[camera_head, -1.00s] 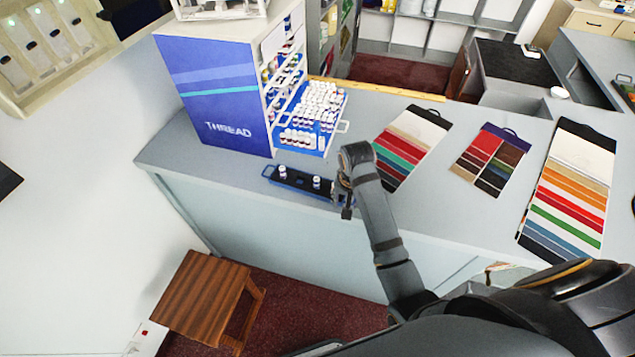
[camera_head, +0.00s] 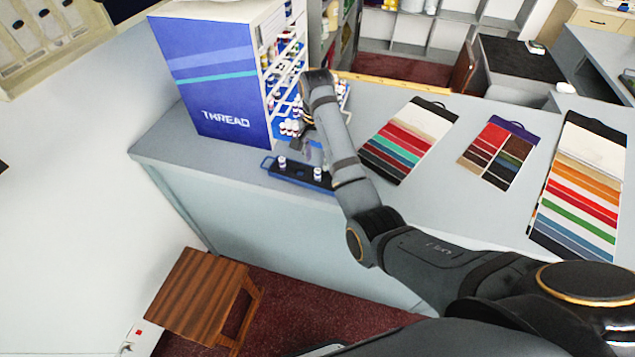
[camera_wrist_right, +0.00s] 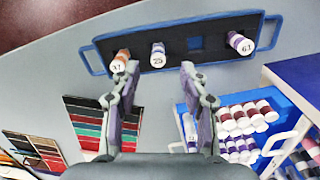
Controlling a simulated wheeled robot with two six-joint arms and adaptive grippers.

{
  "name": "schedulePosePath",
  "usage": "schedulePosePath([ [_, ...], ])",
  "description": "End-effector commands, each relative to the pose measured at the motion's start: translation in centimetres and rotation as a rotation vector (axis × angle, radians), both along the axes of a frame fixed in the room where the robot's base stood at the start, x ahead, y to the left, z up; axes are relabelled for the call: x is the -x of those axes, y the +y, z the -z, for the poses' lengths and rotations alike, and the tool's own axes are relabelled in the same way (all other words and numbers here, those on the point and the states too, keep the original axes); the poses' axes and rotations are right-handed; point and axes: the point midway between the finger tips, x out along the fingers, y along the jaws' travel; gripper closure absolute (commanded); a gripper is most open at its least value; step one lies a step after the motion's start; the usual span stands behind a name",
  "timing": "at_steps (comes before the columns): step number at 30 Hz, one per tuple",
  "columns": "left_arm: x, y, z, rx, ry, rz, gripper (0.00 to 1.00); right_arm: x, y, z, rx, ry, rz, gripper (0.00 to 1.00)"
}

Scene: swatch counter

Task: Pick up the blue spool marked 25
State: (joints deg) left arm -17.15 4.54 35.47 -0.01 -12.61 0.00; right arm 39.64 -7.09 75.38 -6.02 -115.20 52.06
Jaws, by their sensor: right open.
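The spool marked 25 (camera_wrist_right: 158,56), white-topped with a bluish-purple body, stands in a dark tray with blue handles (camera_wrist_right: 215,28). In the wrist view a spool marked 37 (camera_wrist_right: 120,62), orange-brown, is to its left, and a purplish spool marked 63 (camera_wrist_right: 240,43) is to its right. In the head view the tray (camera_head: 272,170) lies at the counter's front edge; two spools show, the 25 seemingly the right one (camera_head: 317,173). My right gripper (camera_wrist_right: 160,70) is open and empty; in the wrist view the 25 appears between and beyond its fingertips. My left gripper is out of view.
A blue THREAD cabinet (camera_head: 212,95) stands left on the counter, its open drawer (camera_wrist_right: 285,100) full of spools beside the tray. Colour swatch cards (camera_head: 408,142) lie to the right. A wooden stool (camera_head: 190,303) stands on the floor in front.

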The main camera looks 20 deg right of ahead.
Motion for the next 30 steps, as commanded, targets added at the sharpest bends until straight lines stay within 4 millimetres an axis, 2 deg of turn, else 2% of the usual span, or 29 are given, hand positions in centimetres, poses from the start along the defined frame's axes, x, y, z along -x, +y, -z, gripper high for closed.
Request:
schedulePosePath([
  [1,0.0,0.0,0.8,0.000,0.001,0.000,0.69,0.0,0.0,0.8,0.000,-0.001,0.000,0.55],
  [5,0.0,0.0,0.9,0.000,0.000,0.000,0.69,0.0,0.0,0.9,0.000,-0.001,0.000,0.55],
  [8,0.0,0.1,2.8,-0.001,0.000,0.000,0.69,0.0,-0.1,2.8,0.001,-0.001,0.000,0.55],
  [12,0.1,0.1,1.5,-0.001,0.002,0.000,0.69,0.1,-0.3,4.2,0.001,0.002,0.000,0.55],
  [15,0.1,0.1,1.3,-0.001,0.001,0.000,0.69,0.1,-0.3,5.2,0.000,0.001,0.001,0.55],
  [22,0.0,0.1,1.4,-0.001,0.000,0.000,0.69,0.0,-0.3,5.6,0.000,-0.001,0.001,0.55],
  [30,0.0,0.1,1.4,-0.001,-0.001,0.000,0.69,0.0,-0.3,5.6,0.000,-0.001,0.001,0.91],
])
